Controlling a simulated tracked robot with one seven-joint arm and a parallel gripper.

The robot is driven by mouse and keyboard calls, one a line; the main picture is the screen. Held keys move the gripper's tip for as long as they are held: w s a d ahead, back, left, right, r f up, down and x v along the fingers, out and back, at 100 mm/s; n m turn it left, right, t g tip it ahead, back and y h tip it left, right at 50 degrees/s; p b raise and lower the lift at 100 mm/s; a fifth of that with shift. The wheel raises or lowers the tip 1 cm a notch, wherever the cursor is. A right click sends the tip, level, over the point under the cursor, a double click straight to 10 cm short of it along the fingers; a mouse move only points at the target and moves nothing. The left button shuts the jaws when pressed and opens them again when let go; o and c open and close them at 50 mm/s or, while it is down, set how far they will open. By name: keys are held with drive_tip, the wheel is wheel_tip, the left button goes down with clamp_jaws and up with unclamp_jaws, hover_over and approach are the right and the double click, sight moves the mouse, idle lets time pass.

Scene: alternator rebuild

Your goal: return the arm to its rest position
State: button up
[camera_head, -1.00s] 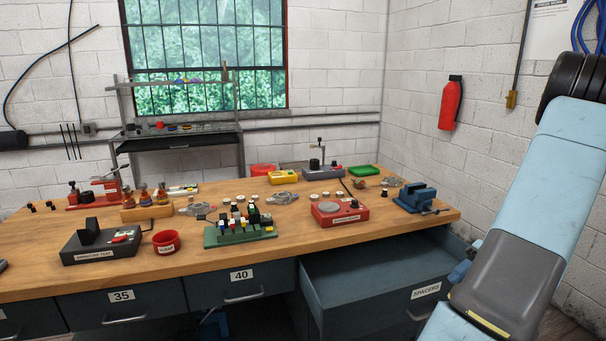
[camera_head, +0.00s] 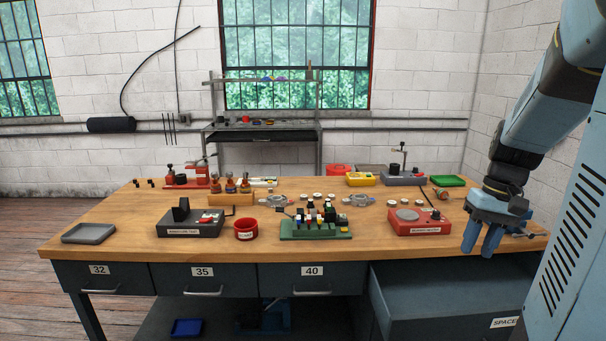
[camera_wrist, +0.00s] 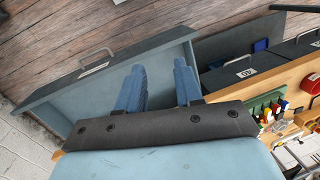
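My arm (camera_head: 535,110) comes down from the upper right of the head view. My gripper (camera_head: 480,246) hangs fingers down at the right end of the workbench, in front of the blue vise, which it mostly hides. In the wrist view my gripper's (camera_wrist: 158,75) two blue fingers stand apart with nothing between them. They point over the open spacers drawer (camera_wrist: 62,98), whose visible floor is bare. The same drawer (camera_head: 430,300) shows below the bench's right part in the head view.
The wooden workbench (camera_head: 130,215) carries a red tester (camera_head: 420,222), a green rack (camera_head: 315,230) of small parts, a red cup (camera_head: 246,230), a dark test unit (camera_head: 190,225) and a grey tray (camera_head: 89,233). Drawers 32, 35 and 40 look shut.

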drive_tip(key=s+a+r+n+t+h, duration=0.1)
drive_tip(key=s+a+r+t, duration=0.2)
drive_tip(key=a, duration=0.4)
drive_tip(key=s+a+r+t+h, duration=0.1)
drive_tip(key=s+a+r+t, duration=0.2)
drive_tip(key=s+a+r, duration=0.2)
drive_tip(key=shift+s+a+r+n, duration=0.3)
drive_tip(key=shift+s+a+n, duration=0.1)
drive_tip(key=shift+a, duration=0.7)
